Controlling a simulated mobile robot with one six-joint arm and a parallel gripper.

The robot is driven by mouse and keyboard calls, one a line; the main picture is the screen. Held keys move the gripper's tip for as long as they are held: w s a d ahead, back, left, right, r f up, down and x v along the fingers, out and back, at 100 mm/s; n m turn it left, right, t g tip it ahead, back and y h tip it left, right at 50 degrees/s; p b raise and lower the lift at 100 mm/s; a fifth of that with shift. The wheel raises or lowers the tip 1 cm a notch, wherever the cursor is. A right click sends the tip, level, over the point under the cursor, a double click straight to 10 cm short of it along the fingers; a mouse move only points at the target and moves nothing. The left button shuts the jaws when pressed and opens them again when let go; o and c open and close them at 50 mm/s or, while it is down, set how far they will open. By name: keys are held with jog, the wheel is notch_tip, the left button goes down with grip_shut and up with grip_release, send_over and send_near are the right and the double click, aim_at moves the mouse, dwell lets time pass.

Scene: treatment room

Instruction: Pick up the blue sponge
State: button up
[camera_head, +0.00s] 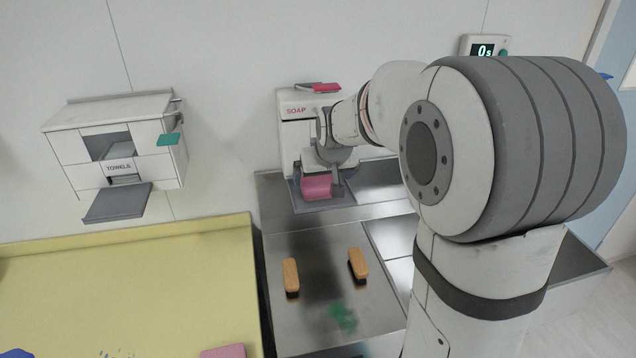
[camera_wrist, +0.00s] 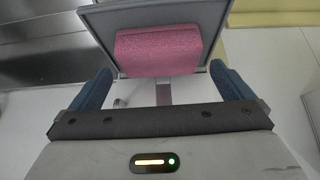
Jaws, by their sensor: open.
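A blue object (camera_head: 16,353) shows at the bottom left corner, on the yellow surface. Most of it is cut off, so I cannot tell if it is the blue sponge. My gripper (camera_head: 317,184) is at the soap dispenser (camera_head: 293,135), far from that object. In the wrist view its two blue fingers (camera_wrist: 165,88) are wide apart, with nothing held. A pink block (camera_head: 316,188), like a sponge, is on the dispenser's grey tray (camera_head: 335,201). In the wrist view the pink block (camera_wrist: 158,50) lies just beyond the fingertips, between their lines.
A towel dispenser (camera_head: 70,150) hangs at the left. The yellow surface (camera_head: 130,280) has another pink block (camera_head: 223,352) at its front edge. Two wooden-backed brushes (camera_head: 291,276) (camera_head: 358,264) and a green smear (camera_head: 343,317) are on the metal counter (camera_head: 318,260). My arm hides the right side.

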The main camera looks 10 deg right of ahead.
aim_at(321, 181)
jog(key=shift+x, duration=1.55)
jog(key=shift+s, duration=0.1)
jog(key=c, duration=0.9)
jog(key=shift+o, duration=0.2)
jog(key=shift+s+r+b, duration=0.15)
jog(key=shift+r+b, duration=0.2)
jog(key=shift+r, duration=0.15)
jog(key=r, duration=0.3)
jog(key=r+b, duration=0.1)
jog(key=r, duration=0.2)
jog(key=shift+s, duration=0.25)
jog(key=s+b, duration=0.5)
jog(key=s, duration=1.4)
